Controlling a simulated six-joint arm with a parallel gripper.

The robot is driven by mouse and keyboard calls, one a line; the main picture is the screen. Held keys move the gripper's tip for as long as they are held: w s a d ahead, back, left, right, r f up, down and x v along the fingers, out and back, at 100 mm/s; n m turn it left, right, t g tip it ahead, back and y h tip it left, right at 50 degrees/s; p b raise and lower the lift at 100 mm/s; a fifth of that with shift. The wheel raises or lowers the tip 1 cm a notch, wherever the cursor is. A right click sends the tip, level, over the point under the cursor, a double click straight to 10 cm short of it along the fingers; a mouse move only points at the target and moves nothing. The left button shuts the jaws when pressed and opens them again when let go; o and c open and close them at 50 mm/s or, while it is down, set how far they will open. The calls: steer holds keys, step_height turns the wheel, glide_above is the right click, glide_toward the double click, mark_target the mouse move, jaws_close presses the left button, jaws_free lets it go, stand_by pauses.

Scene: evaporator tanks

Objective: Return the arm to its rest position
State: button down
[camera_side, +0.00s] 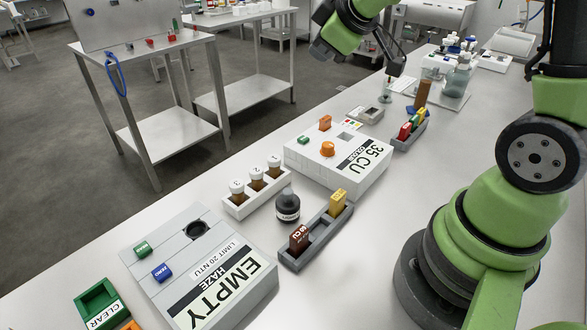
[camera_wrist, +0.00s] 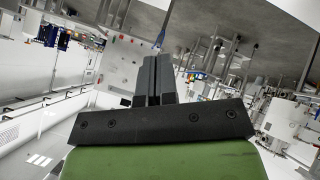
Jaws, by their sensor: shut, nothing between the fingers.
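My green arm reaches in from the top of the side view, raised above the far part of the bench. My gripper (camera_wrist: 153,66) shows in the wrist view with its two dark fingers together and nothing between them. In the side view, a dark part at the arm's end, which looks like my gripper (camera_side: 396,62), hangs above the bench, apart from the things on it. The wrist view is tilted and looks out across the room.
Below on the white bench (camera_side: 85,255) stand a haze meter (camera_side: 215,265) reading EMPTY, a colour meter (camera_side: 340,160) reading 35 CU, a vial rack (camera_side: 245,205), a dark bottle (camera_side: 287,205) and a grey holder (camera_side: 318,240) with brown and yellow blocks. Glassware stands further back.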

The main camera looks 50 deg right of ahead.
steer(key=s+a+r+m+g+y, duration=0.1)
steer(key=s+a+r+m+y, duration=0.1)
steer(key=s, duration=0.7)
steer(key=s+a+r+m+y, duration=0.2)
steer(key=s+a+r+m, duration=0.2)
steer(key=s+a, duration=0.5)
steer(key=s+m, duration=0.1)
steer(key=m, duration=0.1)
steer(key=shift+s+a+m+g, duration=0.2)
steer(key=shift+a+m+g, duration=0.1)
steer(key=shift+m+g, duration=0.1)
